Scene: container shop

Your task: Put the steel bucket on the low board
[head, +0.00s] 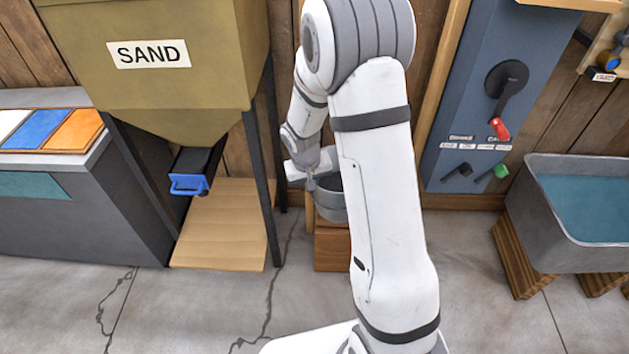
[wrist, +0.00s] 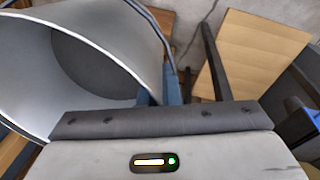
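The steel bucket (head: 333,205) is a grey open pail, partly hidden behind my arm in the head view. It fills the left of the wrist view (wrist: 85,65), with its mouth and empty-looking inside showing. My gripper (head: 311,184) is at the bucket's left side.
A wooden stand (head: 332,248) is below the bucket; contact is unclear. Dark hopper legs (head: 262,165) flank the board, and a blue-handled chute (head: 188,184) hangs above it. A grey water trough (head: 545,215) stands at right. The front floor is clear.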

